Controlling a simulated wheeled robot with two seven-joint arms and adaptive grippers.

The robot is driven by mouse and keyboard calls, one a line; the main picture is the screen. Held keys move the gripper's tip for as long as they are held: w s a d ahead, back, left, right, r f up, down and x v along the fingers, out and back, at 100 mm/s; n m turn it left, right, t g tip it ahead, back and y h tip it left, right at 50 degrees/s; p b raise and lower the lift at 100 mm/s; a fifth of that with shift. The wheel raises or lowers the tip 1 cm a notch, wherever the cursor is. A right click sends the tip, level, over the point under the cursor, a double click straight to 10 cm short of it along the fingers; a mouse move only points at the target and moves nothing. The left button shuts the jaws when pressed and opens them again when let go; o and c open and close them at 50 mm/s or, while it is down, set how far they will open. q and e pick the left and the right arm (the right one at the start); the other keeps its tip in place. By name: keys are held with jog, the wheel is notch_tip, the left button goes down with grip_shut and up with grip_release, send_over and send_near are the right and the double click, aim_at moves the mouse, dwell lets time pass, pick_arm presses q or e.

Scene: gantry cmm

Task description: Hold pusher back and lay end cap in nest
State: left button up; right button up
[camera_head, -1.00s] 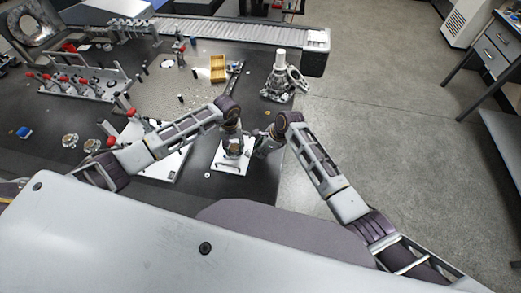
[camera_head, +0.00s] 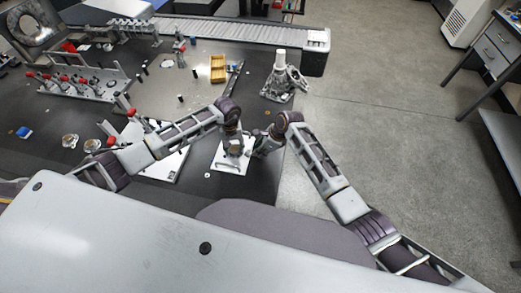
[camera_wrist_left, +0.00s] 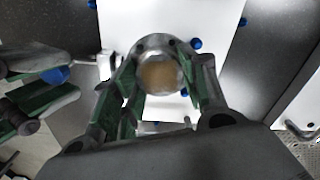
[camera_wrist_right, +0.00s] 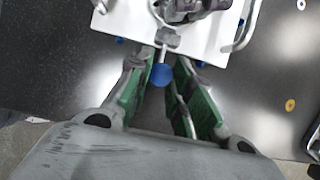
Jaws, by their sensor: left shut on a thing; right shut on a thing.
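The round metal end cap (camera_wrist_left: 158,72) has a tan centre and bolt holes in its rim. My left gripper (camera_head: 236,150) is shut on it above the white fixture plate (camera_head: 226,165), which also shows in the left wrist view (camera_wrist_left: 222,45). The nest is hidden beneath the cap and gripper, so I cannot tell whether the cap touches it. The pusher's blue knob (camera_wrist_right: 161,75) sits between the fingertips of my right gripper (camera_wrist_right: 161,72), shut on it at the plate's edge. The pusher's metal end block (camera_wrist_right: 168,38) shows just beyond the knob.
Loose round metal parts (camera_head: 70,140) are further left. A casting with a pale cylinder (camera_head: 280,75) and a yellow bin (camera_head: 218,70) stand behind.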

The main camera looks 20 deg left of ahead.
aim_at(234, 148)
pick_arm(q)
jog(key=shift+f, duration=0.2)
pick_arm(e)
jog(key=shift+s+d+f, duration=0.1)
jog(key=shift+d+f, duration=0.1)
jog(key=shift+f, duration=0.1)
pick_arm(q)
jog(key=o, duration=1.3)
jog(key=shift+o, duration=0.2)
jog(key=shift+r, duration=3.45)
pick_arm(e)
jog(key=shift+r, duration=0.1)
pick_arm(q)
jog(key=shift+r+p, duration=0.4)
pick_arm(e)
jog(key=shift+a, duration=0.5)
